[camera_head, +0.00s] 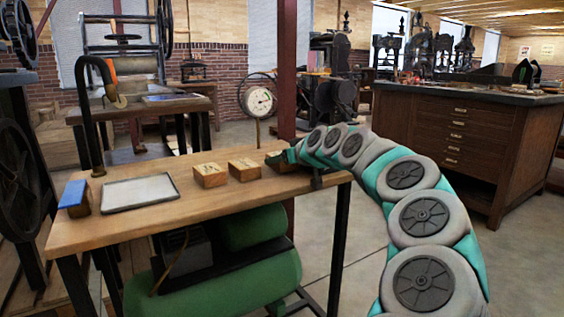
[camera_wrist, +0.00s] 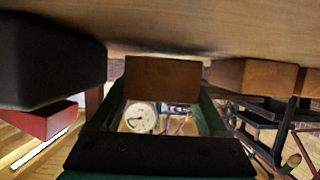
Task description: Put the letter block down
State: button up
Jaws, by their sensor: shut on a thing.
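My gripper (camera_head: 280,160) is low over the right end of the wooden workbench (camera_head: 240,194). In the wrist view, which looks upside down, my gripper (camera_wrist: 165,100) is shut on a brown wooden letter block (camera_wrist: 162,80). The bench top (camera_wrist: 180,30) lies along the upper edge of that view, very near the held block; I cannot tell whether they touch. In the head view the held block is mostly hidden by my gripper. Two similar letter blocks, one nearer (camera_head: 210,176) and one beside it (camera_head: 244,169), stand on the bench left of my gripper.
A pale tray (camera_head: 140,192) and a blue-topped block (camera_head: 75,195) lie at the bench's left, near a black curved post (camera_head: 95,120). A dial gauge (camera_head: 260,102) stands behind my gripper. The wrist view shows a dark object (camera_wrist: 45,60) and a red one (camera_wrist: 38,122) close by.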

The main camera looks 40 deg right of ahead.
jog(key=shift+f, duration=0.3)
jog(key=shift+f, duration=0.2)
jog(key=o, duration=1.2)
